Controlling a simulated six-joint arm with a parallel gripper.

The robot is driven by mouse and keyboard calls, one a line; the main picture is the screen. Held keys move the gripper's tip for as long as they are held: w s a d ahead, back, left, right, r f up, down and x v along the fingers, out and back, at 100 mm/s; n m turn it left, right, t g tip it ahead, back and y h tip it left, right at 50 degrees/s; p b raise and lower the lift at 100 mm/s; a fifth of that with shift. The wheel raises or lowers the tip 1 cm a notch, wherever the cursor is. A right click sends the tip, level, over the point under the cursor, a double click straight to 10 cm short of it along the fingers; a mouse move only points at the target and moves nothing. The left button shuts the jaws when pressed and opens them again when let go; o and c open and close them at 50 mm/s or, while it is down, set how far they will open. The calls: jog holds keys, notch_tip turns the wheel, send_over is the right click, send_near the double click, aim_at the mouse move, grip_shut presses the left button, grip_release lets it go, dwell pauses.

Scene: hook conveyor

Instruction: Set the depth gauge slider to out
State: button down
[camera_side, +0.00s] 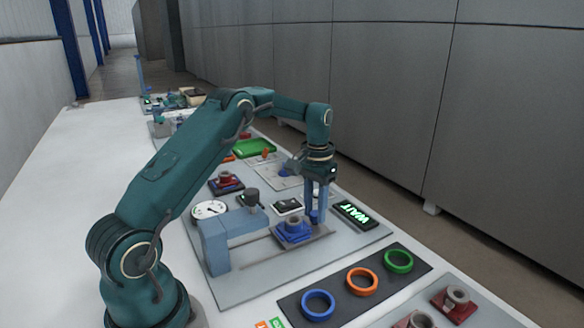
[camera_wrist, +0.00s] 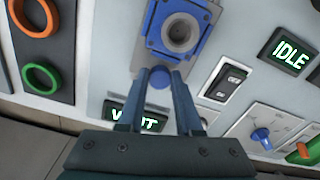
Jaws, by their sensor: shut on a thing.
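The slider is a blue square carriage (camera_side: 293,234) bearing a grey hollow round part (camera_side: 293,225), on a grey rail (camera_side: 262,238). In the wrist view the carriage (camera_wrist: 178,34) lies just beyond my fingertips. My gripper (camera_side: 316,212) points down at the carriage's far right side. Its fingers are shut on a small blue knob (camera_wrist: 159,78) at the carriage's edge. Any out marking is too small to read.
A display (camera_side: 352,213) reading WAIT lies close right of my gripper. A small black-and-white switch plate (camera_side: 287,206) is behind the carriage. A dark board (camera_side: 355,284) with blue, orange and green rings lies in front. Another panel (camera_side: 278,171) lies behind.

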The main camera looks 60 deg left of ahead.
jog(key=shift+w+r, duration=0.1)
jog(key=c, duration=0.6)
grip_release()
jog(key=shift+r, duration=2.55)
